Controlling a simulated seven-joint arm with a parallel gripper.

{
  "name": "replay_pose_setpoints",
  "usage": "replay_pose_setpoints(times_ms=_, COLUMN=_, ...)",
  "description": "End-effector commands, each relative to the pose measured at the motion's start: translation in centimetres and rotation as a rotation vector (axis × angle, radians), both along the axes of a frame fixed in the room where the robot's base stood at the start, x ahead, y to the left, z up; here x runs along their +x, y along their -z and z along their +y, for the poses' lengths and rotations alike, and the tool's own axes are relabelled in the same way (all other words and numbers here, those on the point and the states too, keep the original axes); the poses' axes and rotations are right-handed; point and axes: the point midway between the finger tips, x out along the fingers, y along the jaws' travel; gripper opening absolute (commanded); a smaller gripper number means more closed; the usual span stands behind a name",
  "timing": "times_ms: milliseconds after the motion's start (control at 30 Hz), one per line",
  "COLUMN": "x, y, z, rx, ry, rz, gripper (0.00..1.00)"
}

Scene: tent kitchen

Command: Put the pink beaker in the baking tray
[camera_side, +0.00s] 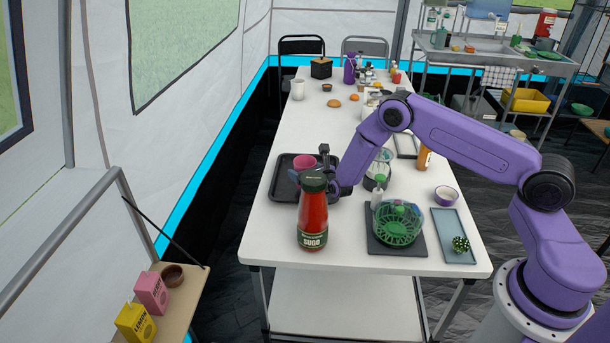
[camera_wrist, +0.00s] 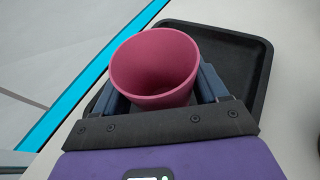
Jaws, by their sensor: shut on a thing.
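The pink beaker (camera_side: 305,161) is between the fingers of my gripper (camera_side: 321,173), over the dark baking tray (camera_side: 283,186) on the white table. In the wrist view the beaker (camera_wrist: 152,68) shows its open mouth, and the two fingers of my gripper (camera_wrist: 159,85) are shut on its sides. The black tray (camera_wrist: 258,48) lies beneath and behind it. I cannot tell whether the beaker's base touches the tray. A red sauce bottle hides part of the gripper and the tray's near right side in the side view.
The red sauce bottle (camera_side: 312,219) stands close in front of the tray. A green wire basket (camera_side: 398,222) on a dark board, a purple bowl (camera_side: 446,196) and a grey-green tray (camera_side: 453,225) are to the right. The table left of the bottle is clear.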

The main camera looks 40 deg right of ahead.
Motion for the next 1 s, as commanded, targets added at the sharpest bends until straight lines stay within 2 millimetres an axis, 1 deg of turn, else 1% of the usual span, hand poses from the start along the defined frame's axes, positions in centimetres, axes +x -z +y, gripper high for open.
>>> replay_pose_setpoints(times_ms=33, x=0.0, y=0.55, z=0.01, rx=0.0, ry=0.0, rz=-0.001, gripper=0.43)
replay_pose_setpoints(times_ms=100, x=-0.03, y=1.04, z=0.0, rx=0.0, ry=0.0, rz=0.0, gripper=0.43)
replay_pose_setpoints(times_ms=400, x=-0.01, y=1.16, z=0.02, rx=0.001, ry=-0.001, rz=-0.002, gripper=0.43)
replay_pose_setpoints(times_ms=567, x=-0.02, y=1.55, z=0.03, rx=0.0, ry=0.0, rz=-0.001, gripper=0.43)
replay_pose_setpoints(times_ms=600, x=-0.01, y=1.5, z=0.03, rx=0.001, ry=0.0, rz=-0.002, gripper=0.86)
replay_pose_setpoints(times_ms=633, x=-0.02, y=1.48, z=0.03, rx=0.001, ry=0.0, rz=-0.002, gripper=0.95)
replay_pose_setpoints(times_ms=667, x=-0.02, y=1.48, z=0.02, rx=0.001, ry=0.0, rz=-0.001, gripper=0.98)
replay_pose_setpoints(times_ms=1000, x=-0.01, y=1.19, z=0.01, rx=0.001, ry=0.0, rz=-0.002, gripper=0.98)
